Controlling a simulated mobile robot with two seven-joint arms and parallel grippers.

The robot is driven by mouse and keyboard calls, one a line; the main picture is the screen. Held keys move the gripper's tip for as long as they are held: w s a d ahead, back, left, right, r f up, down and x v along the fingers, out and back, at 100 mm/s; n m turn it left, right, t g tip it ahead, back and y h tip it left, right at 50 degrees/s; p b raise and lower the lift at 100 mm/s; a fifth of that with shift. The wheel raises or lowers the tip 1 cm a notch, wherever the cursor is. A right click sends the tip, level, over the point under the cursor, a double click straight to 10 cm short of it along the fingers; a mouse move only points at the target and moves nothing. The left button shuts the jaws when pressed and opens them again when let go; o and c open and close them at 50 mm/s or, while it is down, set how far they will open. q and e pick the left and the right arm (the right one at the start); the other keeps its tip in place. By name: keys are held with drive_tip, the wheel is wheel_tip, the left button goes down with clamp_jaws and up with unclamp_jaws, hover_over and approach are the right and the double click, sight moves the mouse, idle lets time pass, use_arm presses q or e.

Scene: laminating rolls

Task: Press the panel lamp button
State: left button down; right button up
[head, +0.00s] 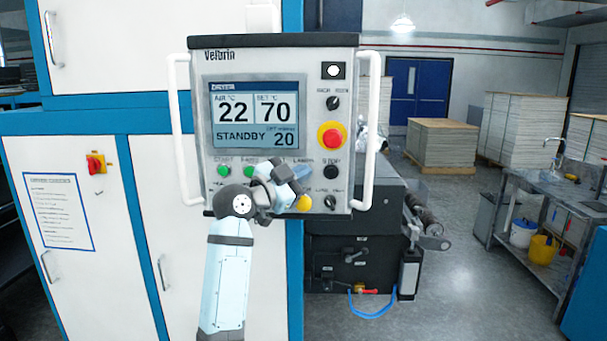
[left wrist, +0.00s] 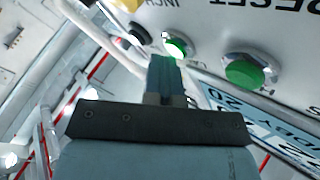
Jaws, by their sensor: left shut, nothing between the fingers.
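The control panel (head: 190,120) faces me with a screen reading STANDBY. Its upper button row has green buttons (head: 224,170) at the left and a black stop button (head: 330,171) at the right. The label that seems to read LAMP is just above my left gripper (head: 300,173), which covers the spot under it. In the left wrist view, the shut, empty fingertips (left wrist: 165,64) are right by a green button with a bright ring (left wrist: 177,45), probably the lamp button. I cannot tell whether they touch. Another green button (left wrist: 245,72) is to the right. My right gripper is out of view.
A red emergency stop (head: 332,135) on a yellow base and a dark knob (head: 333,103) are higher on the panel. A yellow button (head: 303,203) is just below my gripper. White handles (head: 371,130) stick out at both panel sides.

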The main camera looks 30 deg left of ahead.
use_arm(q)
drive_tip(key=shift+s, duration=0.1)
drive_tip(key=shift+s+d, duration=0.4)
drive_tip(key=shift+s, duration=0.2)
drive_tip(key=shift+s+d+p, duration=0.1)
drive_tip(key=shift+s+d, duration=0.35)
drive_tip(key=shift+s, duration=0.25)
drive_tip(key=shift+s+d+p, duration=0.1)
drive_tip(key=shift+s+d, duration=0.35)
drive_tip(key=shift+s, duration=0.3)
drive_tip(key=shift+s+d+p, duration=0.1)
drive_tip(key=shift+s+d, duration=0.35)
drive_tip(key=shift+s, duration=0.25)
drive_tip(key=s+d+f+n+g+y, duration=0.1)
drive_tip(key=d+f+n+g, duration=0.15)
drive_tip(key=f, duration=1.25)
drive_tip(key=s+d+f+n+g+y, duration=0.1)
drive_tip(key=s+d+f+n+g, duration=0.15)
drive_tip(key=f, duration=1.25)
drive_tip(key=s+d+f+n+g, duration=0.1)
drive_tip(key=s+d+f, duration=0.4)
drive_tip(key=s+f, duration=0.5)
drive_tip(key=s+d+f+n+g, duration=0.1)
drive_tip(key=s+d+f+g, duration=0.1)
drive_tip(key=s+d+f, duration=0.4)
drive_tip(key=s+f, duration=0.5)
drive_tip(key=f, duration=0.3)
drive_tip(key=shift+s, duration=0.3)
